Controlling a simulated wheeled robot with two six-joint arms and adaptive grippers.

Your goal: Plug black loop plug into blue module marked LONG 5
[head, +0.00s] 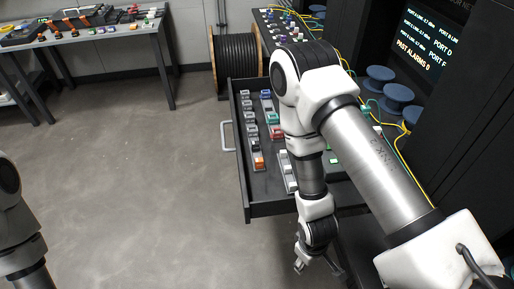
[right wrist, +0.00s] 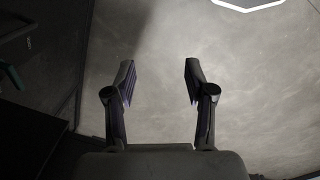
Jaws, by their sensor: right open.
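An open drawer (head: 242,190) holds rows of small modules, among them a blue one (head: 266,95) near its back. I cannot read its marking. Grey-black pieces (head: 248,118) stand in the left row with an orange one (head: 259,162) at its front. I cannot tell which piece is the black loop plug. My right arm covers much of the drawer. My right gripper (head: 318,268) hangs low in front of the drawer. In the right wrist view it (right wrist: 158,70) is open and empty above the grey floor. My left arm shows at the lower left; its gripper is out of view.
A panel with small plugs (head: 285,28) stands behind the drawer, with yellow cables and blue spools (head: 397,92) to the right. A lit screen (head: 428,45) is at the upper right. A workbench (head: 90,36) is at the back left. The floor (head: 130,170) is clear.

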